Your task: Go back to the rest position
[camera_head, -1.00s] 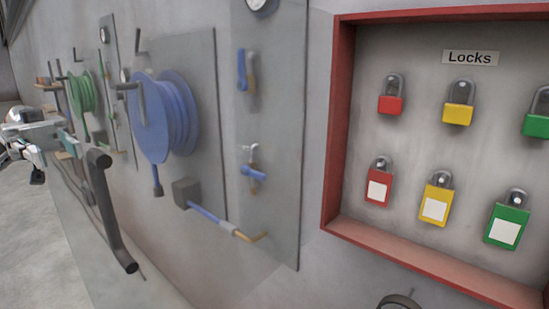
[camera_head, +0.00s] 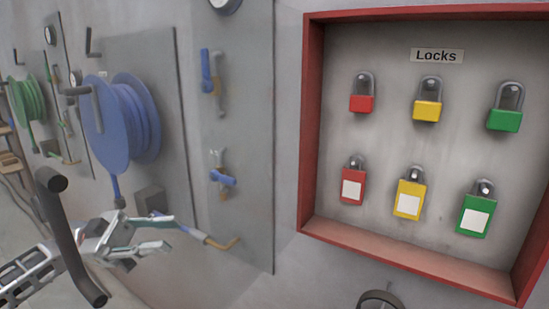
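My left gripper (camera_head: 168,232) is at the lower left, on an arm that comes in from the left edge. Its two silver fingers point right and stand apart, with nothing seen between them. A dark bent bar (camera_head: 72,238) crosses in front of my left arm. My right gripper is not in view.
A red-framed lock cabinet (camera_head: 311,120) on the right holds several red, yellow and green padlocks. Blue-handled valves (camera_head: 222,178) sit on a grey panel beside it. A green hose reel (camera_head: 28,100) is farther left. A round dark part (camera_head: 380,299) shows at the bottom edge.

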